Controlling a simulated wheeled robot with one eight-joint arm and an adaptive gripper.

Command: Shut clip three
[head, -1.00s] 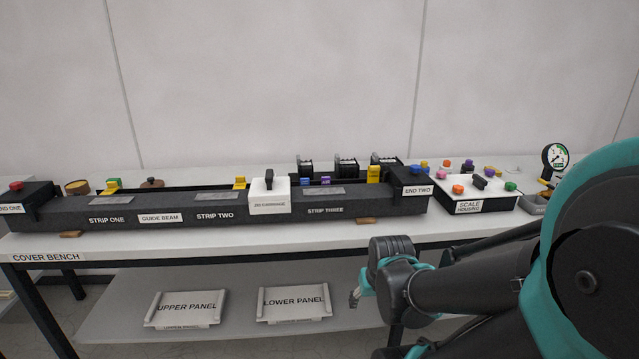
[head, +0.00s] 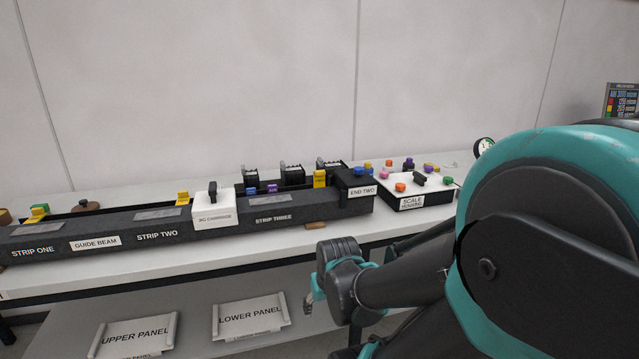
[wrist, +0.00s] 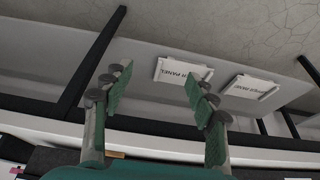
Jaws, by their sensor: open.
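The guide beam (head: 66,243) lies along the bench, with sections marked strip one, strip two and strip three. A yellow clip (head: 320,179) stands upright on the strip three section, beside the END TWO block (head: 356,192). It looks taller than the yellow clip on strip two (head: 183,198) and the one on strip one (head: 38,213). The clips do not show in the wrist view. My gripper (wrist: 158,90) is open and empty. In the head view its end (head: 311,299) hangs in front of the bench edge, below the beam and apart from the clip.
A white carriage (head: 214,210) sits on the beam left of strip three. Blue and purple blocks (head: 272,188) and black units (head: 292,174) stand behind. The scale housing (head: 412,201) with coloured knobs is at right. Upper (head: 135,333) and lower panels (head: 250,315) lie on the lower shelf.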

